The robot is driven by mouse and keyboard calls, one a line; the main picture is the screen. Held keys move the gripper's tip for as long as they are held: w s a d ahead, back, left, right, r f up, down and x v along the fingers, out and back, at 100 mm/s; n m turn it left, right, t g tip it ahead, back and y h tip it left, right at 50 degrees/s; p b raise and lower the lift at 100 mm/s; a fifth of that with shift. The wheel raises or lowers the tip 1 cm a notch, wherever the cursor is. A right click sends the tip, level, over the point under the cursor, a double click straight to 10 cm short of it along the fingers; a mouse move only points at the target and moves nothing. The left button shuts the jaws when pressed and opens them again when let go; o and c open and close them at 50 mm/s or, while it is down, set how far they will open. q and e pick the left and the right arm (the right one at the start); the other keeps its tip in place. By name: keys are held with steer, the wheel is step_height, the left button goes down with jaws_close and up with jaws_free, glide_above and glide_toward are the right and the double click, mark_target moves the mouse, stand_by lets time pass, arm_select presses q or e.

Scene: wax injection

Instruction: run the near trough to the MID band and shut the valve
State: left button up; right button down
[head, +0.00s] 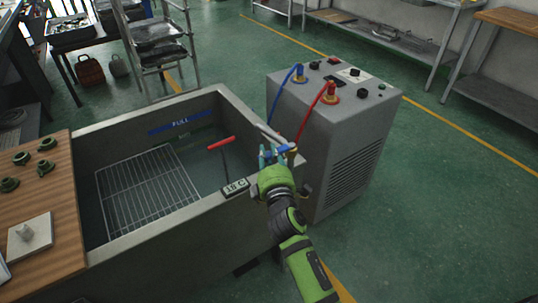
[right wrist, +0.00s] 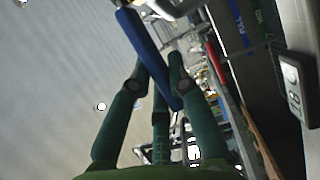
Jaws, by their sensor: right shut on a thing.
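The near trough (head: 245,110) is a grey metal tank with a blue band marked FULL (head: 181,124) high on its inner far wall. Teal-looking water seems to lie low inside; I cannot make out a MID band or the exact level. A valve with a grey pipe (head: 268,131) sits at the trough's right rim. My right gripper (head: 274,156) is shut on the blue valve handle (head: 284,149), which also shows between its fingers in the right wrist view (right wrist: 148,58). My fingers hide part of the valve. My left gripper is not in view.
A wire rack (head: 147,190) and a red-handled tool (head: 221,143) are in the trough. An 18 C display (head: 236,187) is on its front rim. A grey machine (head: 335,130) with blue and red hoses stands right. A wooden board (head: 45,215) with green parts lies left.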

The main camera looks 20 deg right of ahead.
steer(key=c, duration=1.1)
jaws_free()
steer(key=shift+w, duration=0.1)
steer(key=shift+c, duration=0.2)
steer(key=s+a, duration=0.1)
steer(key=s, duration=1.1)
steer(key=shift+a, duration=0.25)
